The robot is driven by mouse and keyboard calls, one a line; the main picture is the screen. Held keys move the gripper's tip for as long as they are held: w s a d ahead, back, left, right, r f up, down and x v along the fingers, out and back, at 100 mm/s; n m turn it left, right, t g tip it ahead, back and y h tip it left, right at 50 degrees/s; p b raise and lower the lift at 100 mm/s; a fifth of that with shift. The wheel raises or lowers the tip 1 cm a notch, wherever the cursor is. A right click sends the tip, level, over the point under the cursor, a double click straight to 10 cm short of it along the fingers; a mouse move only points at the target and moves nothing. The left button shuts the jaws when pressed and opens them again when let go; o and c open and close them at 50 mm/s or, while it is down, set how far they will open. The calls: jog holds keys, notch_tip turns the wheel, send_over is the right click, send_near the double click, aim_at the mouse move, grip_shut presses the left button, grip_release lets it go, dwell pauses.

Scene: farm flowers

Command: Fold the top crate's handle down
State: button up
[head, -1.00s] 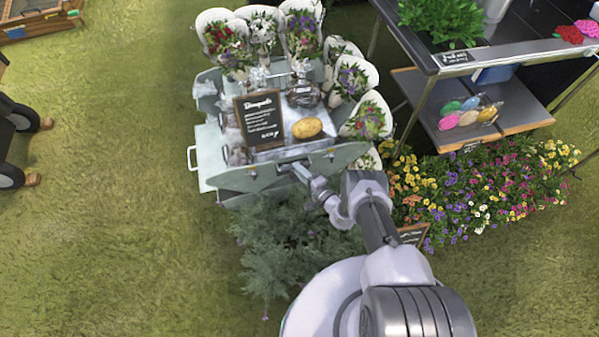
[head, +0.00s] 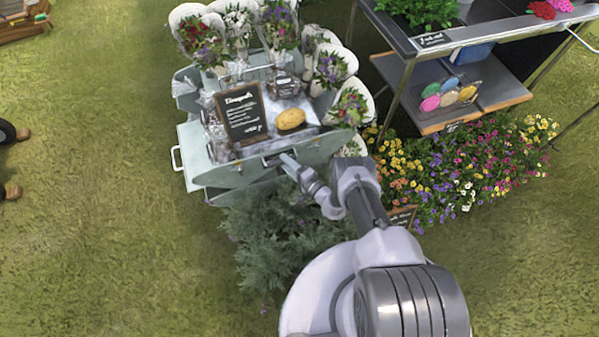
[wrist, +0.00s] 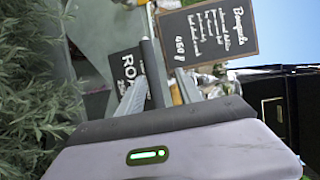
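The pale green top crate (head: 225,178) sits on another pale crate at the middle left of the head view. Its near side slopes outward, and my gripper (head: 286,158) is at the upper edge of that side. In the wrist view the crate's green panel (wrist: 98,28) lies beyond my gripper, tilted in the picture. A dark bar (wrist: 152,72) and a grey pointed piece (wrist: 133,98) stand just past the gripper body. I cannot tell whether the bar is the handle or a finger. The fingertips are not clear enough to show a grip. The handle's angle is unclear.
A chalkboard sign (head: 241,114) and a yellow oval item (head: 291,119) stand on the crate. Wrapped bouquets (head: 331,68) ring its back and right. Grey-green foliage (head: 275,235) fills the space below it. Flower beds and a table (head: 480,112) stand right.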

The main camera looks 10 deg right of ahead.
jog(key=p+v, duration=0.2)
jog(key=v, duration=1.4)
jog(key=shift+r, duration=0.1)
jog(key=w+a+r+n+g+y, duration=0.1)
jog(key=w+r+n+g+y, duration=0.2)
jog(key=r, duration=0.7)
jog(key=w+a+r+n+g+y, duration=0.1)
jog(key=w+a+r+g+y, duration=0.15)
jog(key=w+r, duration=0.45)
jog(key=s+a+r+n+g+h, duration=0.1)
jog(key=s+a+r+n+g, duration=0.15)
jog(key=r, duration=0.75)
jog(key=s+a+r+n+g+h, duration=0.1)
jog(key=s+r+g, duration=0.25)
jog(key=r, duration=0.75)
jog(key=s+a+r+n+g+h, duration=0.15)
jog(key=s+r+h, duration=0.35)
jog(key=s+r, duration=0.55)
jog(key=s+d+r+m+t+h, duration=0.1)
jog(key=s+d+r+t+h, duration=0.4)
jog(key=s+r, duration=0.3)
jog(key=s, duration=0.3)
jog(key=shift+s+d+r+m+h, duration=0.3)
jog(key=shift+s+d+r+h, duration=0.05)
jog(key=shift+r, duration=0.05)
